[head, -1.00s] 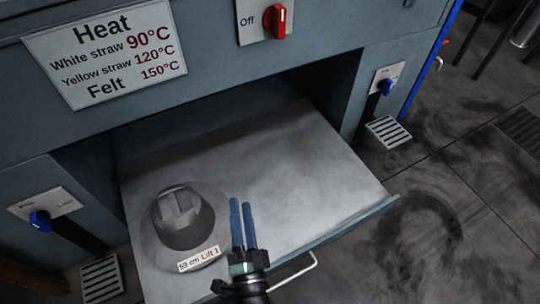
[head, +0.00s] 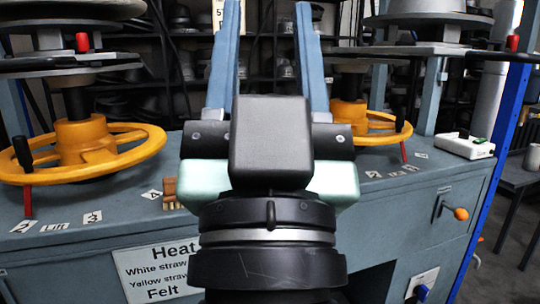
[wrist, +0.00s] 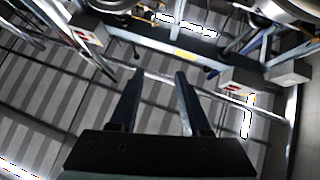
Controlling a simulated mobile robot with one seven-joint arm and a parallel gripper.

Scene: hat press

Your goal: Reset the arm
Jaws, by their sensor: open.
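My gripper (head: 268,60) is raised in front of the head camera, in the middle of the view. Its two blue fingers point up and stand wide apart, with nothing between them. In the wrist view my gripper (wrist: 157,85) is also open and empty, with its fingers against a view of the ceiling or upper structure. The arm hides the middle of the press front behind it.
The grey-blue press cabinet (head: 450,220) stands ahead with two yellow handwheels, one left (head: 85,150) and one right (head: 365,125). A heat sign (head: 150,275) is on its front. Shelves of dark shapes (head: 125,100) stand behind. A blue post (head: 500,150) is at the right.

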